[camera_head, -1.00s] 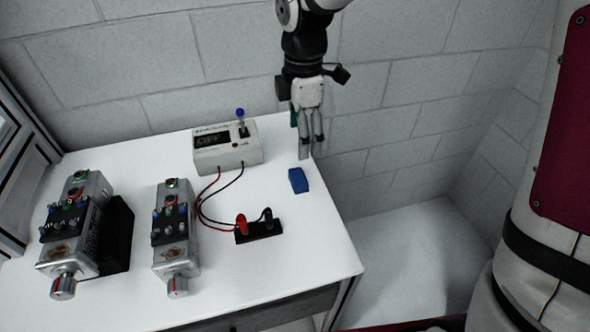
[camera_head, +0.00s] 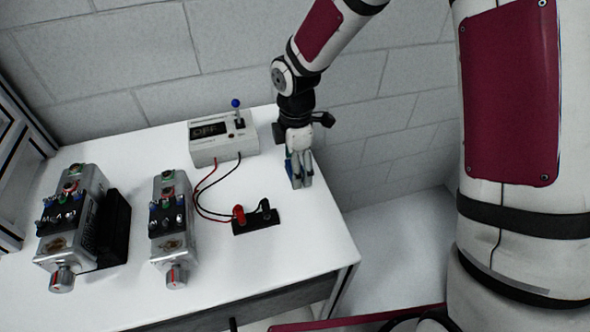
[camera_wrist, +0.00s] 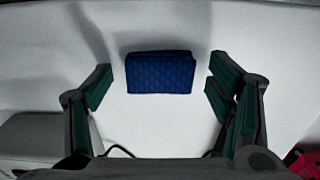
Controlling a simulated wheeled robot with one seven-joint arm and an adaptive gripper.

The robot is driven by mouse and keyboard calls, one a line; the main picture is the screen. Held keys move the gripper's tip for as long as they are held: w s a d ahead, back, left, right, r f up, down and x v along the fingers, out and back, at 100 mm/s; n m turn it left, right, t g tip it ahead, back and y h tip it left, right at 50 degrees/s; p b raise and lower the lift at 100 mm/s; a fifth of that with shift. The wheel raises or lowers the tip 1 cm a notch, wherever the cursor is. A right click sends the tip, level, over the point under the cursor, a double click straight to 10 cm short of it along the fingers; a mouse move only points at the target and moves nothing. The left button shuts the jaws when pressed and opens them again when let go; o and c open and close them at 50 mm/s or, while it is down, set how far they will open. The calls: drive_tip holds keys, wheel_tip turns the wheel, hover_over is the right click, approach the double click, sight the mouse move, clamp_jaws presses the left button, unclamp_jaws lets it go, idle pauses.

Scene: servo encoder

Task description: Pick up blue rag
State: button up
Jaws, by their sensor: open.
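The blue rag (camera_wrist: 160,73) is a small, folded, quilted block. In the wrist view it lies on the white table top, beyond and between the spread fingers of my gripper (camera_wrist: 160,92), with clear table on both sides of it. The fingers do not touch it. In the head view my gripper (camera_head: 299,183) points down over the right part of the table and hides most or all of the rag.
A white box with a display reading OFF (camera_head: 222,138) stands left of my gripper, wired to a black terminal block (camera_head: 257,222) in front. Two metal servo units (camera_head: 170,225) (camera_head: 70,225) stand farther left. The table's (camera_head: 330,250) right edge is close to my gripper.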

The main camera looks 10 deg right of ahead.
drive_tip(key=shift+f, duration=0.15)
drive_tip(key=c, duration=1.1)
